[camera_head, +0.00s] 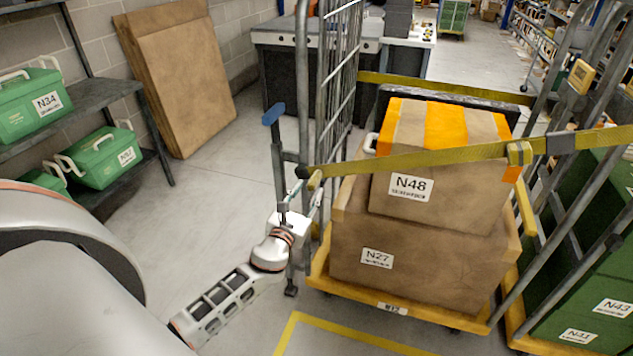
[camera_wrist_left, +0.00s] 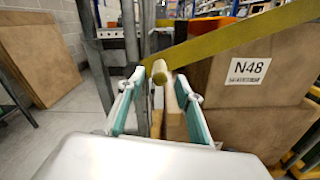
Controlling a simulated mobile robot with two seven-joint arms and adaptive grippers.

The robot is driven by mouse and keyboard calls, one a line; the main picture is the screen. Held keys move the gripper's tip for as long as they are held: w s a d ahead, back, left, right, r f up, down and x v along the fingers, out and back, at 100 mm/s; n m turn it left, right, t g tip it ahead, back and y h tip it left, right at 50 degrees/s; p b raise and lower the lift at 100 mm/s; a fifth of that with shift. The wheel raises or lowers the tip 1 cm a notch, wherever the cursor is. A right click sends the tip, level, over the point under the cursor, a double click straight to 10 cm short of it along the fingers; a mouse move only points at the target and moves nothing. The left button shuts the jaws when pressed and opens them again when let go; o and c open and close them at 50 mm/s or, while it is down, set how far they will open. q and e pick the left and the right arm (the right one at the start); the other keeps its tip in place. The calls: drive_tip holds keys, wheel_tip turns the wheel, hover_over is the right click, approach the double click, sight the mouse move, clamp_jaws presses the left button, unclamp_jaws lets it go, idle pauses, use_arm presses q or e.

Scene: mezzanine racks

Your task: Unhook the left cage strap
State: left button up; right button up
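The yellow cage strap (camera_head: 430,159) runs across the front of the roll cage (camera_head: 325,85). My right gripper is not in view.
The cage holds a box N48 (camera_head: 405,187) on a box N27 (camera_head: 377,259). A second strap (camera_head: 450,88) crosses behind. A cage with green crates (camera_head: 595,305) stands right. A shelf with green boxes (camera_head: 100,95) stands left. Floor between is clear.

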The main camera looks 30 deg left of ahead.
sight(315, 180)
use_arm(q)
drive_tip(key=x, duration=0.6)
drive_tip(key=shift+w+b, duration=0.3)
clamp_jaws()
